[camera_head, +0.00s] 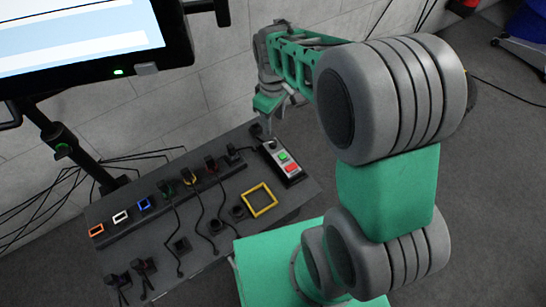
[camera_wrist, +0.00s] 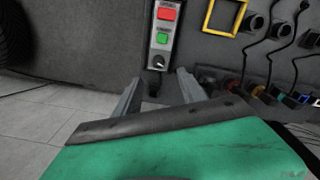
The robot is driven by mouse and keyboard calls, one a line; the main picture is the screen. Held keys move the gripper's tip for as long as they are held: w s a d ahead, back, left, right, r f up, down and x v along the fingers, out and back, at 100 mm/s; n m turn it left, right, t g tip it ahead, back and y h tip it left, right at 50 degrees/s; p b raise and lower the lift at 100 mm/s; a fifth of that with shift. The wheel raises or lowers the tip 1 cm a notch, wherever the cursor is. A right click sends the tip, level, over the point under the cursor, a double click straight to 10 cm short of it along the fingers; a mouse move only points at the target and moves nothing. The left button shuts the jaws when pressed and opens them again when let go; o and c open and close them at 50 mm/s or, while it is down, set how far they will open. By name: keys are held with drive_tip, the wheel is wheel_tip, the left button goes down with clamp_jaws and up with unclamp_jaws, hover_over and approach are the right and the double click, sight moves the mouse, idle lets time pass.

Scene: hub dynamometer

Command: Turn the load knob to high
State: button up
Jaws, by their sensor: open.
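The load knob (camera_wrist: 158,62) is a small round dark knob with a light mark, at the end of a grey control box (camera_wrist: 151,50). The box also carries a green button (camera_wrist: 162,38) and a red button (camera_wrist: 166,13). In the head view the control box (camera_head: 294,178) sits at the panel's right end; the knob there is small and its setting is hard to read. My gripper (camera_wrist: 157,85) is open and empty, its two fingers pointing toward the knob end of the box, apart from the knob. In the head view my gripper (camera_head: 264,125) is just beyond the box.
The dark panel (camera_head: 215,250) holds a yellow square frame (camera_head: 260,200), several plugs with cables, and orange (camera_head: 96,230), white and blue sockets. A monitor (camera_head: 85,40) stands at the upper left. A tiled wall is behind the panel.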

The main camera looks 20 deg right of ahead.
drive_tip(key=n, duration=0.1)
hover_over(273, 142)
wheel_tip(273, 142, down, 4)
drive_tip(key=shift+a+f+b, duration=0.15)
drive_tip(key=shift+f+b, duration=0.1)
drive_tip(key=shift+b, duration=0.1)
wheel_tip(273, 142, down, 7)
drive_tip(key=shift+b, duration=0.8)
clamp_jaws()
